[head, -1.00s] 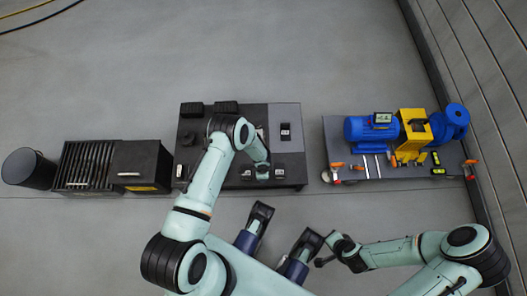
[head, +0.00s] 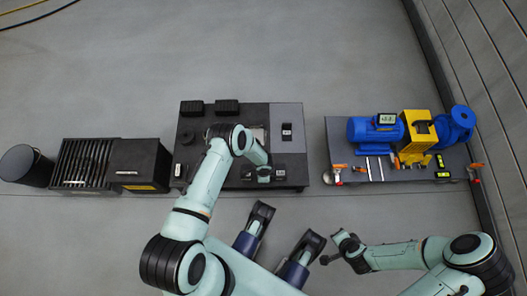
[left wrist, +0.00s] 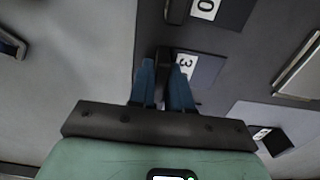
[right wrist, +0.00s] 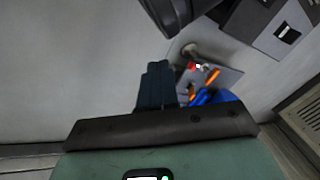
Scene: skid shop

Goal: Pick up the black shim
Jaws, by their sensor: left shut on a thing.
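My left gripper (left wrist: 162,78) is low over the front part of the dark table, its blue fingers pointing at the surface. It is shut on a small black shim (left wrist: 164,56), which shows between the fingertips beside a white label marked 3 (left wrist: 187,68). In the head view the left gripper (head: 264,176) hides this shim. I cannot tell whether the shim still touches the table. My right gripper (right wrist: 155,82) has its fingers together and shows nothing between them; it is off the table, over the floor.
Another black piece (left wrist: 176,10) sits by a 0 label. One more black piece (left wrist: 279,141) lies on a grey pad. The dark table (head: 300,150) stands left of a pump skid (head: 340,145) with a blue motor (head: 370,131). A black grated box (head: 85,160) stands further left.

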